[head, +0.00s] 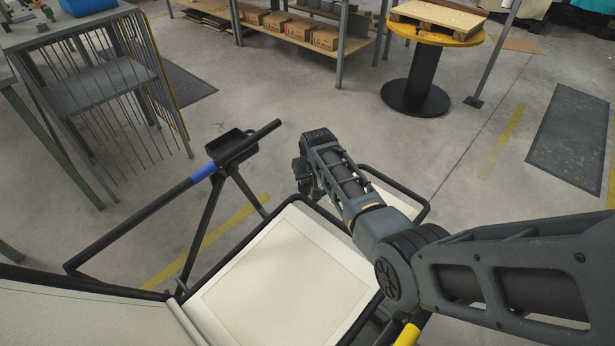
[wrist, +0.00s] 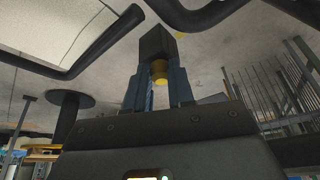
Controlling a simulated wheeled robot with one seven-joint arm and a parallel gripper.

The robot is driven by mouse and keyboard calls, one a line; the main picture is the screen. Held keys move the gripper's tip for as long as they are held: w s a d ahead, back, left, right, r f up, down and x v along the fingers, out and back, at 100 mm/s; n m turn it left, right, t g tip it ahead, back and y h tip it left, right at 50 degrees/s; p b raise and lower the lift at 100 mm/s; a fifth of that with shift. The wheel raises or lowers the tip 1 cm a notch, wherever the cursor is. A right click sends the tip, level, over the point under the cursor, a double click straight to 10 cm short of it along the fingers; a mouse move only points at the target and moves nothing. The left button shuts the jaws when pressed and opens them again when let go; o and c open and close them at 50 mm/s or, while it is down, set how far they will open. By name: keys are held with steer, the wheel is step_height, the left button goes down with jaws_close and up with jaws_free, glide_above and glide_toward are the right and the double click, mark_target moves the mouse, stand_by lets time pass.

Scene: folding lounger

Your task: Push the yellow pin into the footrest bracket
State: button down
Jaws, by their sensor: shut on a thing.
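The lounger's cream seat panel (head: 285,270) has a black tubular frame, with a smaller footrest part (head: 385,205) beyond it, partly behind my arm. My gripper (head: 303,178) is low beside the frame in the head view, its fingertips hard to make out. In the wrist view my gripper (wrist: 158,88) is shut on the yellow pin (wrist: 159,70), whose short yellow end shows between the fingers. A dark block (wrist: 157,43) lies just beyond the pin, near the black tubes. I cannot tell whether it is the footrest bracket or whether the pin touches it.
A black armrest tube with a blue band (head: 204,172) and a black holder (head: 232,147) stands left of my gripper. A wire rack (head: 105,90) is at left; a wooden shelf with boxes (head: 290,32) and a yellow-topped spool table (head: 430,37) are behind. Concrete floor between is clear.

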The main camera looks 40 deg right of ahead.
steer(key=c, duration=0.9)
jaws_free()
steer(key=shift+p+v, duration=0.5)
steer(key=shift+v, duration=3.35)
